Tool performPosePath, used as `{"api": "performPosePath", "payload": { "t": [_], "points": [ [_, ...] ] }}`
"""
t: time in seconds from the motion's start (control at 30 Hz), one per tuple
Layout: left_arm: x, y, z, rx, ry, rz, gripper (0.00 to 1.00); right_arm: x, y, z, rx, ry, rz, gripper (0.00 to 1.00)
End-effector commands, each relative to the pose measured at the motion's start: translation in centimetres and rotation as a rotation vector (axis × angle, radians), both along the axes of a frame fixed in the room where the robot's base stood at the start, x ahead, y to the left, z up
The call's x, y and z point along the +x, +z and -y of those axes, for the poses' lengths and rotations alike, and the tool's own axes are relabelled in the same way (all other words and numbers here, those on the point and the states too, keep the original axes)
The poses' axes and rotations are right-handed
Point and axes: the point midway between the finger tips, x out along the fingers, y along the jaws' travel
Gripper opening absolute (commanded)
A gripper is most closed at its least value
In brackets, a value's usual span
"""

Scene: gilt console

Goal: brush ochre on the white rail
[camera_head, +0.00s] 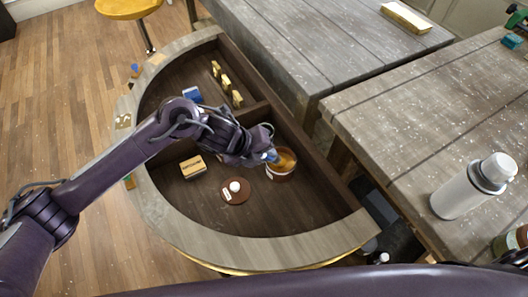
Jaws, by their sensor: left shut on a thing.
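A round pot of ochre paint (284,174) stands in the half-moon console, against the straight back wall. My left gripper (268,151) is over the pot's left side. It is shut on a small blue thing (271,156) that looks like a brush; its lower end is at or in the pot, and I cannot tell how deep. The console's pale grey curved rim (185,236) bounds the near and left sides; I cannot make out a separate white rail with certainty. My right gripper is out of view.
A round brown dish (235,192) with a white knob and a labelled wooden block (192,167) lie near the pot. A blue block (192,95) and several yellow pieces (225,82) are in the far compartment.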

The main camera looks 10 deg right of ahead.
Motion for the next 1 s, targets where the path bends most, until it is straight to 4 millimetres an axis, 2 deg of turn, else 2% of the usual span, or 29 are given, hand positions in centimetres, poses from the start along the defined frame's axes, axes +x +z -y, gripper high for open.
{"api": "performPosePath", "payload": {
  "t": [0.8,1.0],
  "points": [
    [0.0,6.5,0.0,0.0,-0.001,0.001,0.0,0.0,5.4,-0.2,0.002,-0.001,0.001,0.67],
    [0.0,7.0,0.0,0.0,-0.001,0.001,0.0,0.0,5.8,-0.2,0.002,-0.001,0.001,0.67]
  ]
}}
